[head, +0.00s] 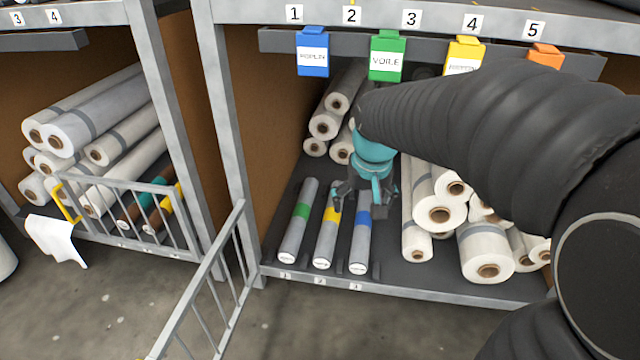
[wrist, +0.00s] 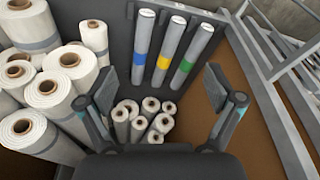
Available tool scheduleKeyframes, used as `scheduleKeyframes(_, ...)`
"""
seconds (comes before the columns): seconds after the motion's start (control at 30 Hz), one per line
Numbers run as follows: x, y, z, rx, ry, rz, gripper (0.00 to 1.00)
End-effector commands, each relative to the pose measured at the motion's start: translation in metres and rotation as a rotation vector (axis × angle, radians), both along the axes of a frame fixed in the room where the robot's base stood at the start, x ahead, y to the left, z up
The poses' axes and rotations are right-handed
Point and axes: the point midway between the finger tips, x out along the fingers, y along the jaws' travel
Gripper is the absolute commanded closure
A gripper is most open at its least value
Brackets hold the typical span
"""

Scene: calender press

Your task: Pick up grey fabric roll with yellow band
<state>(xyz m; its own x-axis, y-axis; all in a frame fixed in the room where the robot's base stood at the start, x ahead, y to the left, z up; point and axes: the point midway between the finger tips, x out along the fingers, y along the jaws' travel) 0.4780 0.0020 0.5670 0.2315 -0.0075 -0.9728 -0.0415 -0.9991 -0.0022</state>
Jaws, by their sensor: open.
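The grey fabric roll with a yellow band (head: 327,238) lies on the dark shelf floor in the head view, between a green-banded grey roll (head: 300,220) and a blue-banded grey roll (head: 361,240). In the wrist view the yellow-banded roll (wrist: 171,48) is the middle one of the three, ahead of the fingers. My gripper (head: 365,205) is open and empty, above the back part of the yellow- and blue-banded rolls. In the wrist view its two fingers (wrist: 165,92) stand wide apart. The head view shows no contact with the rolls, though exact height is hard to tell.
White rolls (head: 440,215) are stacked to the right, and more (head: 325,122) lie behind. Colored tags (head: 386,58) hang from a rail above. A low railing (head: 207,285) stands open at the front left. The left bay (head: 100,140) holds more rolls. The shelf's front lip (head: 400,285) edges the bay.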

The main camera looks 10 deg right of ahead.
Motion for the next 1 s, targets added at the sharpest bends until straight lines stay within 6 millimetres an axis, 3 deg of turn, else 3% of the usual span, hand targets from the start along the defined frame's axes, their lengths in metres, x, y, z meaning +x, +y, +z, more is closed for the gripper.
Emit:
scheduleKeyframes(0.1, 0.036, 0.001, -0.016, 0.000, 0.050, -0.009, 0.08)
scheduleKeyframes(0.3, 0.085, 0.001, -0.047, -0.001, 0.107, -0.024, 0.08)
scheduleKeyframes(0.67, 0.152, 0.003, -0.113, -0.004, 0.191, -0.051, 0.08)
scheduleKeyframes(1.0, 0.221, 0.004, -0.191, -0.005, 0.233, -0.105, 0.08)
